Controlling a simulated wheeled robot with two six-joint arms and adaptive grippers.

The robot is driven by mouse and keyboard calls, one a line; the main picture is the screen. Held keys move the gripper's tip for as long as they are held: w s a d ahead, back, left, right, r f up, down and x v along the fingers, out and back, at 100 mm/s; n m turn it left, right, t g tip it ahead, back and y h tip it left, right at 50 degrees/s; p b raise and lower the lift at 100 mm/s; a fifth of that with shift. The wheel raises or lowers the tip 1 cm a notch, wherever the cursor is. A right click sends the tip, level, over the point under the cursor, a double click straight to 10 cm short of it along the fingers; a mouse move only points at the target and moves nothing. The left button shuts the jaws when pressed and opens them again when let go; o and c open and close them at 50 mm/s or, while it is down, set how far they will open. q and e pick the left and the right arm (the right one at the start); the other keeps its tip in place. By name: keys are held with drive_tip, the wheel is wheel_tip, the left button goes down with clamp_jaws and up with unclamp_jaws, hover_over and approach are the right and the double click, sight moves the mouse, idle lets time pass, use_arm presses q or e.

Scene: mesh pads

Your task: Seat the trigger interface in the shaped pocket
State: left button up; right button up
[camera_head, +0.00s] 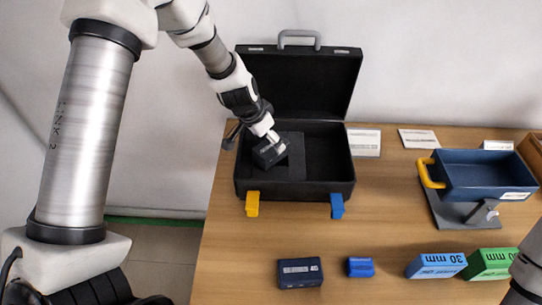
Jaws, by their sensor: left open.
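An open black case (297,191) stands at the back of the table with its lid raised. A small dark block (268,155) with a pale label is inside it at the left, looking tilted; it may be the trigger interface. My left gripper (270,137) reaches down into the case at this block, with its jaws open. Whether the fingers touch the block is hard to tell. A dark grey panel (293,160) is beside the block; the pocket's outline cannot be made out. A similar dark blue labelled block (300,272) lies on the table in front.
A small blue block (361,267), a blue 30 mm block (436,265) and a green 30 mm block (490,264) lie along the front. A blue tray (485,193) with a yellow handle stands on a grey stand at right. The table's middle is clear.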

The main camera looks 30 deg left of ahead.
sight(270, 146)
use_arm(q)
drive_tip(key=b+x, duration=0.2)
drive_tip(key=x, duration=0.1)
drive_tip(key=shift+s+f, duration=0.25)
drive_tip(key=shift+s, duration=0.05)
drive_tip(key=shift+w+f, duration=0.25)
drive_tip(key=shift+f, duration=0.05)
drive_tip(key=shift+w, duration=0.2)
drive_tip(key=shift+s, duration=0.2)
drive_tip(key=shift+w+f+b, duration=0.1)
drive_tip(key=shift+f+b, duration=0.15)
drive_tip(key=shift+b, duration=0.1)
drive_tip(key=shift+c, duration=0.3)
